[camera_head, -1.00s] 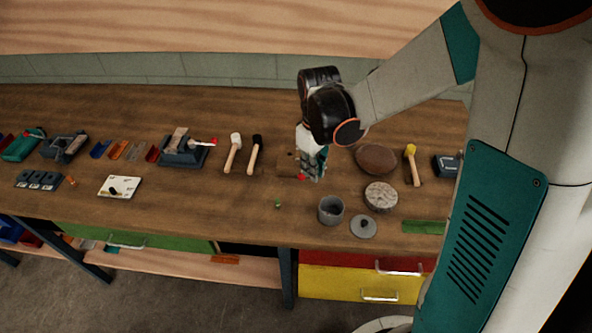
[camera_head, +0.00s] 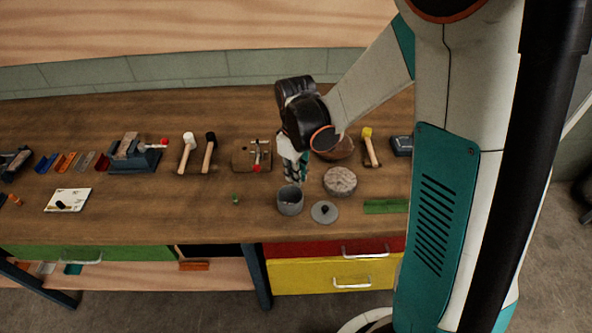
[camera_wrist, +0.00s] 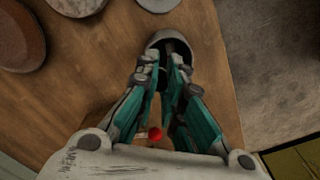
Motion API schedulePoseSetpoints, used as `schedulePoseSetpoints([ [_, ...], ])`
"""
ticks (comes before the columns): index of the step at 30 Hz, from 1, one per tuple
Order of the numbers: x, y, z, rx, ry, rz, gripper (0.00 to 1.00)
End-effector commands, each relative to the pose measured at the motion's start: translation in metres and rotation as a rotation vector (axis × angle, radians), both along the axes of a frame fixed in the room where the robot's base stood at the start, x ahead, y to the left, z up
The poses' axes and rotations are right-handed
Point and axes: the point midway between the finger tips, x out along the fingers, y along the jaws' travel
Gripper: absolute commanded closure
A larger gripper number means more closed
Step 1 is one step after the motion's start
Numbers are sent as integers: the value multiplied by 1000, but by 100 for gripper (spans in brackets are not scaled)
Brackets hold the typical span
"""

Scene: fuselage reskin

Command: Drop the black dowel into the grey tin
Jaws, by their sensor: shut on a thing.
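The grey tin (camera_head: 290,207) stands open near the front of the bench. My gripper (camera_head: 294,181) is just behind and above its rim, fingers pointing down. In the wrist view the fingertips (camera_wrist: 175,52) overlap the tin's opening (camera_wrist: 170,36) and are close together. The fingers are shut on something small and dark. I take it as the black dowel, but the fingers hide nearly all of it. I cannot tell whether its lower end is inside the tin.
A grey knobbed lid (camera_head: 325,212) lies right of the tin, with a round pale disc (camera_head: 340,181) behind it. A brown bowl-like thing (camera_head: 337,148) and a red-tipped clamp on a wooden block (camera_head: 245,157) are behind. A white card (camera_head: 68,200) with a small black piece lies left.

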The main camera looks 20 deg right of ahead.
Motion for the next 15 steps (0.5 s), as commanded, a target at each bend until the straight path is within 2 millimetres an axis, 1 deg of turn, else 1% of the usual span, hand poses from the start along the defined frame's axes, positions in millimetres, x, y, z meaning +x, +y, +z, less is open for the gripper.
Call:
schedulePoseSetpoints([
  [1, 0, 0, -6, 0, 0, 0, 100],
  [3, 0, 0, -9, 0, 0, 0, 100],
  [11, 0, 0, -8, 0, 0, 0, 100],
  [12, 0, 0, -8, 0, 0, 0, 85],
  [14, 0, 0, -8, 0, 0, 0, 71],
  [15, 0, 0, -8, 0, 0, 0, 68],
])
